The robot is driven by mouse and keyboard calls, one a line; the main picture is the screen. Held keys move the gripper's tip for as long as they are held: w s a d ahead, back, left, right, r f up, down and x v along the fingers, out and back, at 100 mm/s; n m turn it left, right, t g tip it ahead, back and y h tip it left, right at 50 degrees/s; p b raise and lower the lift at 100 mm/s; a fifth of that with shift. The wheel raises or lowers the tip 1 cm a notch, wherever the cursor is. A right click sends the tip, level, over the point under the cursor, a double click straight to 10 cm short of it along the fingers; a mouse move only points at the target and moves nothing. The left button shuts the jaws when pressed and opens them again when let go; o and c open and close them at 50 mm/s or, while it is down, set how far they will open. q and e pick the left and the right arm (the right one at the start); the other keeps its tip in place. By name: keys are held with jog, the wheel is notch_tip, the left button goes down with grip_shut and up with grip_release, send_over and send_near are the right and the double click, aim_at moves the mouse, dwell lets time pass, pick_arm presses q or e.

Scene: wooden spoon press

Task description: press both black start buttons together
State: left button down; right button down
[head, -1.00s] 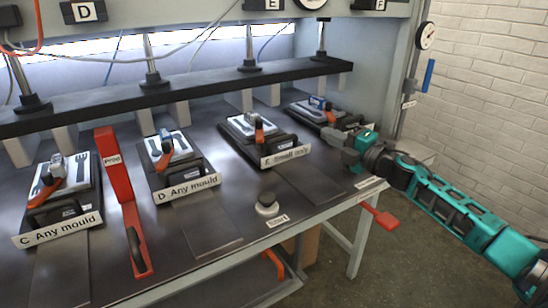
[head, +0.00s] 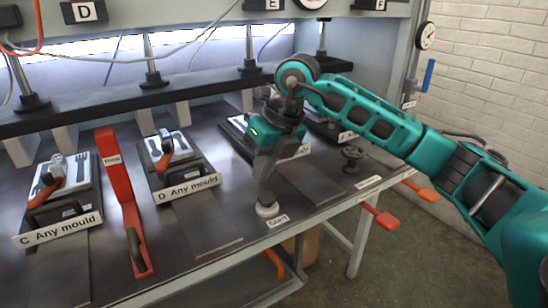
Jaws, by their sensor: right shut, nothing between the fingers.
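One start button (head: 267,210) stands on the front edge of the bench, right of centre, beside a "Start" label (head: 278,221). Its pale round collar shows, but its top is hidden behind my fingertips. My right gripper (head: 265,196) is shut and points straight down onto this button. The fingertips are at its top; whether the top is pushed in cannot be told. No second start button is in view. My left gripper is not in view.
Mould stations stand along the bench (head: 215,236), including "C Any mould" (head: 60,230) and "D Any mould" (head: 187,188). A red divider (head: 124,190) stands between them. A dark knob (head: 353,158) is at right. Red (head: 380,216) and orange (head: 424,190) handles stick out from the front edge.

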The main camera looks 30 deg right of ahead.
jog(key=f+h, duration=0.1)
jog(key=f, duration=0.1)
jog(key=w+d+f, duration=0.1)
jog(key=f, duration=0.1)
jog(key=d+f+h, duration=0.1)
jog(key=shift+w+d+f+m+h, duration=0.25)
jog(key=shift+w+f+m+h, duration=0.05)
jog(key=shift+w+f+m, duration=0.1)
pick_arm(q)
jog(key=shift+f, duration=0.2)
